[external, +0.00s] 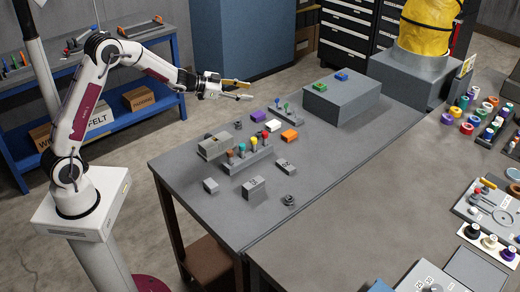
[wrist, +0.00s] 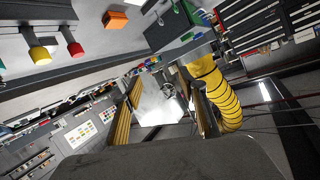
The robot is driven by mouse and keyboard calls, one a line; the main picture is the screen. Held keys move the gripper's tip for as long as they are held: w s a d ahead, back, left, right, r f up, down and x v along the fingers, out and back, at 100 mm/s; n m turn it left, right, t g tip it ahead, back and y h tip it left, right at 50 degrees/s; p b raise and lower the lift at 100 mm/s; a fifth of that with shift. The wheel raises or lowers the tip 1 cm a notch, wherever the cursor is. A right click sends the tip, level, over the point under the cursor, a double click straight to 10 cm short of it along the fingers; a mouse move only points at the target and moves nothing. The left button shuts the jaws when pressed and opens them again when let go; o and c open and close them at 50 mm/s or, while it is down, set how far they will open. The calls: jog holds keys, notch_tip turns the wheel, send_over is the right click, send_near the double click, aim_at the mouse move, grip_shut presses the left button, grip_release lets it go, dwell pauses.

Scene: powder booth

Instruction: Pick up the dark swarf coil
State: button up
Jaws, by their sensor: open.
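A small dark grey coiled piece (external: 289,200), which looks like the swarf coil, lies near the front edge of the grey table (external: 215,215). A second small dark round piece (external: 238,124) lies farther back, near the purple block; it is too small to tell what it is. My gripper (external: 249,91) is open and empty, held level in the air above the back of the table, far from the front coiled piece. In the wrist view its two yellowish fingers stand apart (wrist: 166,100), with nothing between them. I cannot make out a coil in the wrist view.
A rack of coloured pegs (external: 245,158), a grey box (external: 214,146), small grey blocks (external: 254,187), and purple (external: 258,117), white (external: 267,125) and orange (external: 290,135) blocks crowd the table's middle. A large grey box (external: 341,103) stands behind. The front right is clear.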

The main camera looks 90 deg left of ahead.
jog(key=t+h, duration=0.1)
jog(key=h, duration=0.1)
send_over(238, 121)
jog(key=f, duration=0.9)
jog(key=shift+s+d+f, duration=0.3)
jog(key=shift+s+d, duration=0.05)
jog(key=shift+d, duration=0.05)
jog(key=s+f, duration=0.2)
jog(key=s+f+t+h, duration=0.1)
jog(key=s+f, duration=0.1)
jog(key=f, duration=0.1)
jog(key=s+a+f+h, duration=0.1)
jog(key=s+f, duration=0.1)
jog(key=shift+s+f+t, duration=0.2)
jog(key=shift+f+t, duration=0.15)
jog(key=shift+t, duration=0.05)
jog(key=shift+s+f+h, duration=0.3)
jog(key=shift+s, duration=0.05)
jog(key=shift+w+f, duration=0.2)
jog(key=shift+w, duration=1.1)
jog(key=shift+w, duration=0.15)
jog(key=shift+w+d+f, duration=0.1)
jog(key=shift+w+f, duration=0.05)
jog(key=shift+w, duration=0.65)
jog(key=shift+w+d+f, duration=0.1)
jog(key=shift+w+f, duration=0.05)
jog(key=shift+w, duration=0.7)
jog(key=shift+w+d+f, duration=0.1)
jog(key=shift+w+f, duration=0.05)
jog(key=shift+w, duration=0.65)
